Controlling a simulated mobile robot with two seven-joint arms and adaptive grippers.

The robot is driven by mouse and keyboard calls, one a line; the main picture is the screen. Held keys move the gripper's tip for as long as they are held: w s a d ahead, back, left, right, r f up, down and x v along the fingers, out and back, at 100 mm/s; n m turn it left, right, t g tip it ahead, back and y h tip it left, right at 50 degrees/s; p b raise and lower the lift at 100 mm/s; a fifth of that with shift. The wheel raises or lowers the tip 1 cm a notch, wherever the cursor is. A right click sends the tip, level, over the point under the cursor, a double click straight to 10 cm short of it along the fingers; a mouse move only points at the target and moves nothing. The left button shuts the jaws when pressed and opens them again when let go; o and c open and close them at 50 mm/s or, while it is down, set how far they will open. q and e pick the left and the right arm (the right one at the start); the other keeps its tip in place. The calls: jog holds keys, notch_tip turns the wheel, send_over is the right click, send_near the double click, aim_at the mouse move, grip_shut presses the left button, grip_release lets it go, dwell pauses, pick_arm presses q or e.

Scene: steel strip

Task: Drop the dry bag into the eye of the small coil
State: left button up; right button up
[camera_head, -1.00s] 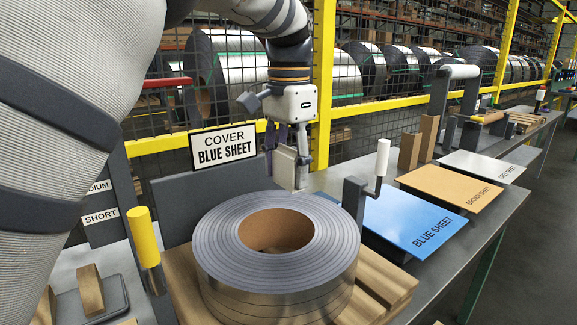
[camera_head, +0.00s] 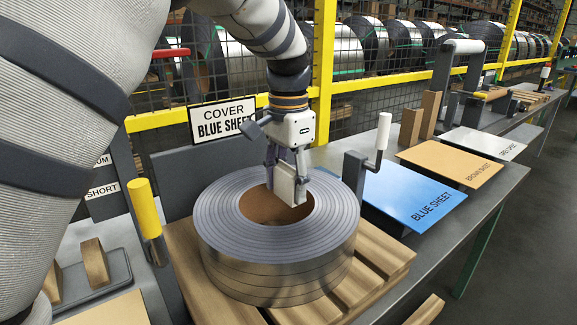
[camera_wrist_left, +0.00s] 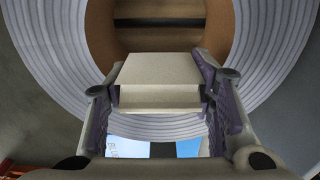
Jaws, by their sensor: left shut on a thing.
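The small steel coil (camera_head: 278,262) lies flat on a wooden pallet (camera_head: 375,262), its round brown-lined eye (camera_head: 262,208) facing up. My left gripper (camera_head: 287,188) is shut on the dry bag (camera_head: 291,186), a small off-white block-like packet. It holds the bag over the right, far part of the eye in the head view. In the left wrist view the bag (camera_wrist_left: 158,80) sits between the two fingers, with the eye's brown wall (camera_wrist_left: 175,40) and pallet slats behind it. I cannot tell whether the bag's lower end is below the coil's top. My right gripper is not in view.
A blue sheet (camera_head: 410,203), a brown sheet (camera_head: 452,163) and a grey sheet (camera_head: 484,142) lie on the bench to the right. A post with a white handle (camera_head: 383,131) stands beside the coil; a yellow-handled one (camera_head: 143,208) stands left. A "COVER BLUE SHEET" sign (camera_head: 222,122) stands behind.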

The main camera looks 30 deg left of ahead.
pick_arm(q)
jog(key=shift+f, duration=2.35)
jog(key=o, duration=1.2)
jog(key=shift+o, duration=0.2)
notch_tip(320, 180, up, 12)
jog(key=shift+s+d, duration=0.1)
